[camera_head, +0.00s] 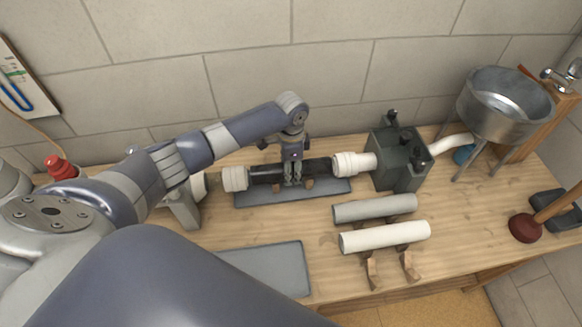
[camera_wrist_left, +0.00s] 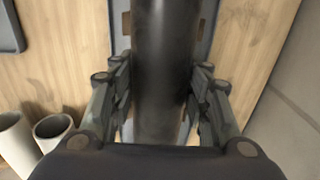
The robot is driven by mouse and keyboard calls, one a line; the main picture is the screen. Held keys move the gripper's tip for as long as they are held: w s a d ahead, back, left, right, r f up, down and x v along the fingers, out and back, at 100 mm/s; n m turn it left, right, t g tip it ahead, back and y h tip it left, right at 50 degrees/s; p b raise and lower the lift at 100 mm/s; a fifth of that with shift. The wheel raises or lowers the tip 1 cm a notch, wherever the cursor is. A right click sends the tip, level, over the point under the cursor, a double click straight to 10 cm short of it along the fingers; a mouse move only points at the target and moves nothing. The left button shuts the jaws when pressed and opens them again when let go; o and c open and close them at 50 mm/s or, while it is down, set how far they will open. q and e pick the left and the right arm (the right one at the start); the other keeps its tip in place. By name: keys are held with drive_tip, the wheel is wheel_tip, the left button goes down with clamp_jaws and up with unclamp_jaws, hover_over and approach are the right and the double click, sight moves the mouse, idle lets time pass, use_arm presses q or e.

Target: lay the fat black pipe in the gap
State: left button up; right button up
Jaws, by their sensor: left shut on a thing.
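The fat black pipe (camera_head: 262,174) lies level between two white pipe ends, the left one (camera_head: 235,178) and the right one (camera_head: 352,163), over a grey mat (camera_head: 262,195). It looks in line with both ends; whether it rests on the small wooden supports (camera_head: 308,184) or is held just above them I cannot tell. My left gripper (camera_head: 292,180) points down and is shut on the pipe near its middle. In the left wrist view the pipe (camera_wrist_left: 165,60) runs between the two fingers. My right gripper is not in view.
A grey pipe (camera_head: 375,208) and a white pipe (camera_head: 385,236) lie in front, by wooden cradles (camera_head: 371,270). A dark valve box (camera_head: 398,160) stands right of the gap. A metal basin (camera_head: 505,103) and a plunger (camera_head: 525,227) are at the right. An empty grey mat (camera_head: 265,268) lies in front.

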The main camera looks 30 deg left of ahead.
use_arm(q)
drive_tip(key=o, duration=1.2)
wheel_tip(320, 180, up, 12)
idle(0.4)
